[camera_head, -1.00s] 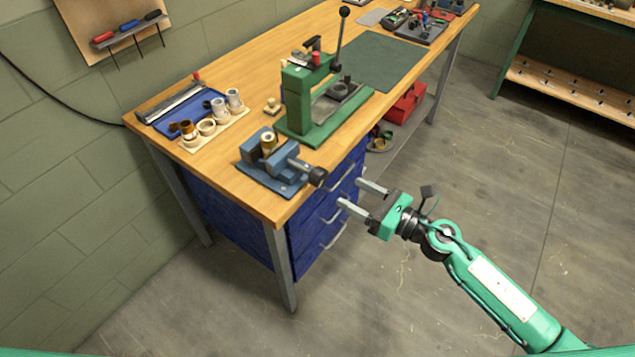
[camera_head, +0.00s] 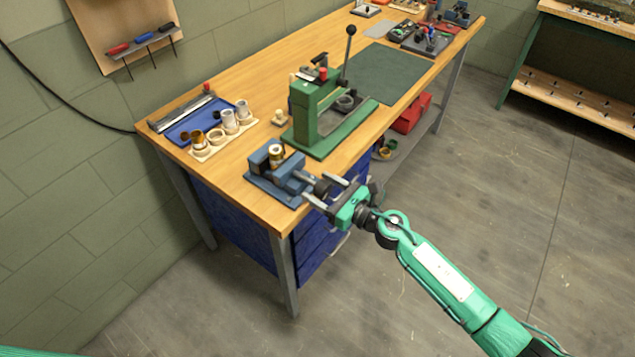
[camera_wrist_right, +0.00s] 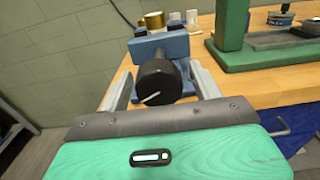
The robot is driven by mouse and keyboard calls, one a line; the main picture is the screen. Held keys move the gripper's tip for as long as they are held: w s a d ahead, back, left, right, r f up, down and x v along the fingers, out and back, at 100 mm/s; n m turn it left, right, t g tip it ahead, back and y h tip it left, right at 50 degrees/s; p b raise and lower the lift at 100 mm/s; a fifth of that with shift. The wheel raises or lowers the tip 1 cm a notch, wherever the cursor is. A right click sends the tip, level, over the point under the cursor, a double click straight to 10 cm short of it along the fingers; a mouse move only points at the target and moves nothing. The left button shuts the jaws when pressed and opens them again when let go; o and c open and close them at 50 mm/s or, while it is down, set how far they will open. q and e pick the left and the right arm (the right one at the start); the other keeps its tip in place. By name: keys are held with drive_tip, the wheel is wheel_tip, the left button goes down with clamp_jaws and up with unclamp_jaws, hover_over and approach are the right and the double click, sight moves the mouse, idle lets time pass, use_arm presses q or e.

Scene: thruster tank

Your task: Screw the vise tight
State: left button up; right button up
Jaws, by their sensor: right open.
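The blue vise (camera_head: 272,178) sits at the near corner of the wooden workbench. A brass-coloured cylindrical part (camera_head: 276,154) stands at its jaws; it also shows in the right wrist view (camera_wrist_right: 154,21). The vise's round black knob (camera_wrist_right: 158,82) faces my right gripper (camera_head: 323,190). In the right wrist view the knob is between the two open fingers, with a visible gap on each side. A white line marks the knob's face. My left gripper is not in view.
A green press (camera_head: 318,108) with an upright lever stands just behind the vise. A wooden block with several rings and cups (camera_head: 222,138) and a blue tray (camera_head: 190,124) lie to the left. Blue drawers (camera_head: 318,238) are under the bench edge, below my right gripper.

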drive_tip(key=shift+w+a, duration=0.35)
drive_tip(key=shift+a, duration=0.25)
drive_tip(key=shift+c, duration=0.4)
drive_tip(key=c, duration=0.9)
drive_tip(key=shift+m, duration=0.3)
